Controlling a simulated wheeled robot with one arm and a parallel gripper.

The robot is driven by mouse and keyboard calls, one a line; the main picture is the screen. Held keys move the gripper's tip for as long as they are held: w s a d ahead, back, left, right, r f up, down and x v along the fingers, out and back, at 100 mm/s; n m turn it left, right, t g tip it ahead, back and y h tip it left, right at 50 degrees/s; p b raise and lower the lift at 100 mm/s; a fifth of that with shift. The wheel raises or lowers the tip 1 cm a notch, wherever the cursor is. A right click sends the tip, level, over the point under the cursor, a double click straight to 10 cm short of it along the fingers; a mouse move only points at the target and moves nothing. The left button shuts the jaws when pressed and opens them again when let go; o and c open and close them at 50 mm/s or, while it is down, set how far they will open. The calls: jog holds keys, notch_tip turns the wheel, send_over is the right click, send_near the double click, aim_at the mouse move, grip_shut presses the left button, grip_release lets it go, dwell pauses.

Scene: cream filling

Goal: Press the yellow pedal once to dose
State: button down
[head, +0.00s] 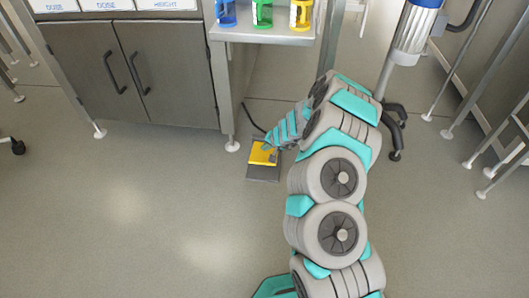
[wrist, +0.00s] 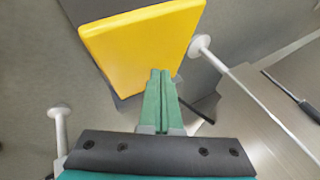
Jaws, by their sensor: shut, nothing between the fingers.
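The yellow pedal (head: 263,154) sits on a dark base plate (head: 262,174) on the floor, in front of the steel table's leg. It also fills the upper middle of the wrist view (wrist: 140,45). My gripper (head: 268,146) reaches down to the pedal from the right in the head view. In the wrist view its two green fingers (wrist: 160,74) are shut together and empty, with the tips at the pedal's lower edge. I cannot tell whether the tips touch the pedal or hover just over it.
A steel cabinet (head: 165,80) stands at the left, its foot (head: 232,146) close to the pedal. A shelf (head: 270,35) with blue, green and yellow containers is above. A wheeled stand (head: 395,115) is at the right. The floor at front left is clear.

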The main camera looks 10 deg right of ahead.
aim_at(265, 153)
jog(key=shift+s+a+f, duration=0.1)
jog(key=shift+s+f, duration=0.1)
jog(key=shift+f, duration=0.55)
jog(key=shift+s+a+f, duration=0.1)
jog(key=shift+s+f, duration=0.1)
jog(key=shift+f, duration=0.55)
dwell(1.2)
jog(key=shift+w+d+r+p, duration=0.15)
jog(key=shift+w+r+p, duration=0.1)
jog(key=shift+r+p, duration=0.6)
jog(key=shift+w+d+r+p, duration=0.1)
jog(key=shift+w+r+p, duration=0.25)
jog(key=shift+r, duration=0.75)
jog(key=shift+s, duration=0.1)
jog(key=r+p, duration=0.1)
jog(key=r, duration=0.1)
jog(key=w+r+p, duration=0.1)
jog(key=r+p, duration=0.1)
jog(key=shift+d+r, duration=0.1)
jog(key=shift+d, duration=0.05)
jog(key=shift+w+r+p, duration=0.1)
jog(key=shift+r+p, duration=0.25)
jog(key=shift+p, duration=0.15)
